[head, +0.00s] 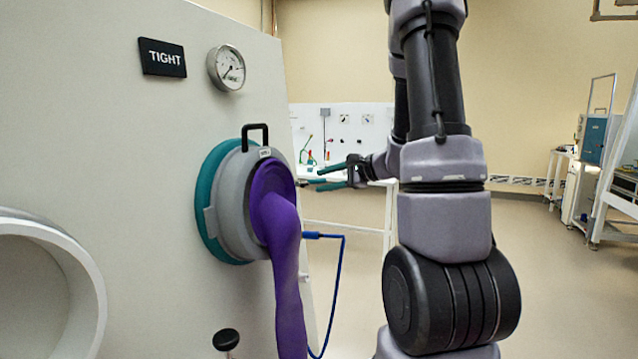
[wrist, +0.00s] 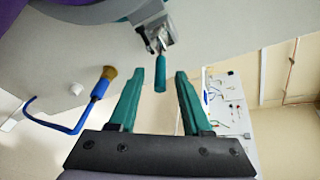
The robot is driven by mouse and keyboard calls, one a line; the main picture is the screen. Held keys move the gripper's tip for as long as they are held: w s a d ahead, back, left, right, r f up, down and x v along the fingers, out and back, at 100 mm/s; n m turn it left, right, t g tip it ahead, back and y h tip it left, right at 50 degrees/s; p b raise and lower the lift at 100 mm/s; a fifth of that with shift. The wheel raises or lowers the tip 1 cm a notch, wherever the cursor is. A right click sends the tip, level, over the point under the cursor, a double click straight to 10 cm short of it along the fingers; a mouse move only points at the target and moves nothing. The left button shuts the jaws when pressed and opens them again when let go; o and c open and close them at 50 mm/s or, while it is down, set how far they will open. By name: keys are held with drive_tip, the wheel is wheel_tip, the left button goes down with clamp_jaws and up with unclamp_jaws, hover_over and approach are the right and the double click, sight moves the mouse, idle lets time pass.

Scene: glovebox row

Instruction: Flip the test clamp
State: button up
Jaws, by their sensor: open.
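The test clamp (wrist: 152,22) shows in the wrist view as a grey metal block with a lever ending in a teal grip (wrist: 160,75). It sits at the edge of the port ring (wrist: 75,8), and the grip points down in the picture, towards my gripper. My gripper (wrist: 171,72) is open, its two teal fingers pointing at the clamp. In the head view my gripper (head: 314,180) is just right of the port ring (head: 228,195). The clamp cannot be made out there.
A purple glove (head: 284,250) hangs from the port. A blue hose (head: 341,270) runs from beside the port; its blue fitting (wrist: 99,88) is left of my fingers in the wrist view. A gauge (head: 226,68) and a "TIGHT" sign (head: 162,58) are above.

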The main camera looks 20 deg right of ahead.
drive_tip(key=v, duration=0.8)
idle(0.6)
